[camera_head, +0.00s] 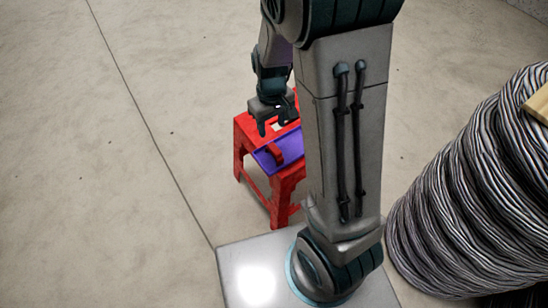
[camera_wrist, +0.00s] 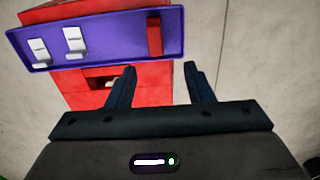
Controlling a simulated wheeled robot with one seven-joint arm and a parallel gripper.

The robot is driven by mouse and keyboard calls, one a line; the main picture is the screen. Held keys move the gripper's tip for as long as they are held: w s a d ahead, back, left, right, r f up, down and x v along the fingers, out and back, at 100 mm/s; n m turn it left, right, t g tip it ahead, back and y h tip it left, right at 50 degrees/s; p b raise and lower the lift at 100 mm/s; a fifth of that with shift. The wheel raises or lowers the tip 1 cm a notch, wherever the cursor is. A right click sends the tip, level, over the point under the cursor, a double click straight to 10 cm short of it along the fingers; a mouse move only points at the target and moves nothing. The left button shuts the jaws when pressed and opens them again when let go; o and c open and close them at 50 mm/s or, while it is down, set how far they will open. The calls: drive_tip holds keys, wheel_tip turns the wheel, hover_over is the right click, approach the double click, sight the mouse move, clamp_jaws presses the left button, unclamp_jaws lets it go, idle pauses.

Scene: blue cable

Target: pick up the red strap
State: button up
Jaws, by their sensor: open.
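The red strap (camera_wrist: 154,36) is a short, dark red piece near the right end of a purple tray (camera_wrist: 110,43) in the wrist view. In the head view the red strap (camera_head: 276,153) lies on the purple tray (camera_head: 290,145). The tray rests on a red stool (camera_head: 244,131). My gripper (camera_wrist: 160,72) is open and empty, its two fingers apart, with the strap just beyond and between the fingertips in the wrist picture. In the head view my gripper (camera_head: 270,122) is over the stool. My arm hides the stool's right part.
Two white pieces sit on the tray, one at the left end (camera_wrist: 40,50) and one beside it (camera_wrist: 74,41). A large coil of grey cable (camera_head: 460,200) stands at the right, with a piece of wood (camera_head: 538,102) on it. The concrete floor (camera_head: 80,180) at the left is clear.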

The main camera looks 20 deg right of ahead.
sight(274, 148)
wheel_tip(274, 148, down, 9)
drive_tip(key=b, duration=0.3)
drive_tip(key=shift+w+d+f+b, duration=0.1)
drive_tip(key=shift+d+f+b, duration=0.1)
drive_tip(key=shift+f+b, duration=0.85)
drive_tip(key=shift+w+d+f+b, duration=0.15)
drive_tip(key=shift+f+b, duration=0.25)
drive_tip(key=shift+f, duration=1.2)
drive_tip(key=shift+r, duration=0.1)
drive_tip(key=shift+c, duration=0.4)
drive_tip(key=c, duration=0.9)
